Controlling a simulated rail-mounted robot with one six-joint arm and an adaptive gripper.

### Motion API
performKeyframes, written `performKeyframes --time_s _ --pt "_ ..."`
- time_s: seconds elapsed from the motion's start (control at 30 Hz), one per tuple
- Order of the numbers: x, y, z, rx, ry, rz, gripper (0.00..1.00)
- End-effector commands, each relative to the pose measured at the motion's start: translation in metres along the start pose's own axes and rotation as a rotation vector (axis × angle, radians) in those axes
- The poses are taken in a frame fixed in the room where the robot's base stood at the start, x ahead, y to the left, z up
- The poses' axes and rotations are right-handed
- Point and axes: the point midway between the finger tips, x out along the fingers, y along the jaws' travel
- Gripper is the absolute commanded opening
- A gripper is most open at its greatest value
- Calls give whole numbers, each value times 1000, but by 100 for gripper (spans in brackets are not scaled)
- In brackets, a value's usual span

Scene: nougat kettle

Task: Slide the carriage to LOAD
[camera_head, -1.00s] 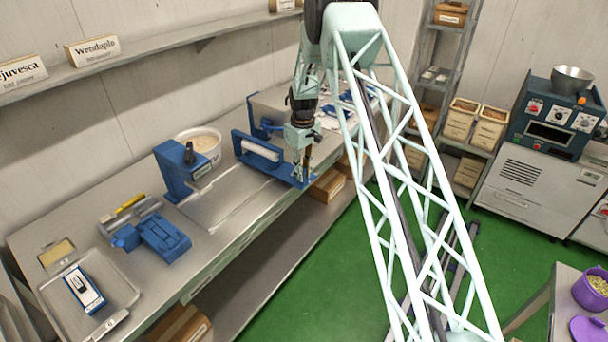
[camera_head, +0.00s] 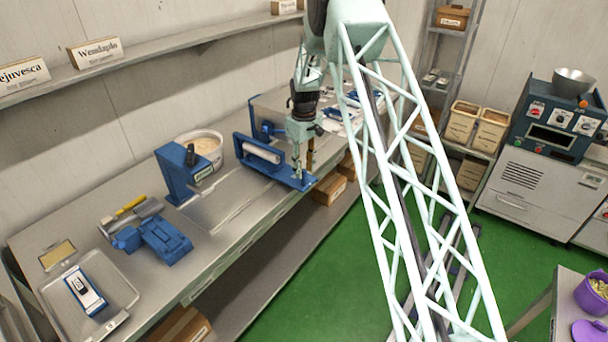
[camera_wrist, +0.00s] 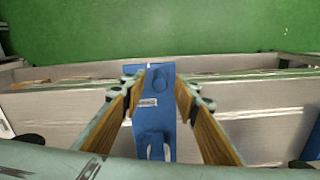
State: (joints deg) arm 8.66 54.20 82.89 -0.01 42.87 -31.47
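A blue bench device (camera_head: 241,147) with a white roller (camera_head: 262,151) stands near the middle of the long bench. Its flat blue base reaches toward the bench's front edge. I cannot tell for sure which part is the carriage, and no LOAD mark is readable. My gripper (camera_head: 304,177) points down over the front end of this base. In the wrist view my gripper (camera_wrist: 161,78) has its two wood-coloured fingers apart, one on each side of a blue part (camera_wrist: 158,118) with a round knob and a small label. I cannot tell whether the fingers touch it.
To the left on the bench stand a blue upright machine (camera_head: 178,174) by a white tub (camera_head: 205,142), a blue clamp-like tool (camera_head: 160,241) and a tray (camera_head: 120,289). A shelf (camera_head: 150,52) runs along the wall. Green floor (camera_head: 320,285) lies open before the bench.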

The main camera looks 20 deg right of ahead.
Motion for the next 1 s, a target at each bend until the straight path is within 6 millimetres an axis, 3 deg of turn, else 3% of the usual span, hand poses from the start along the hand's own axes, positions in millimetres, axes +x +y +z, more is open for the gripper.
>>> performKeyframes --time_s 0.3,0.5,0.7,1.0 --pt "-48 0 0 0 1 1 28" --pt "-70 0 0 0 0 0 28" --pt "-81 0 0 0 0 0 28" --pt "-82 0 0 0 0 0 28"
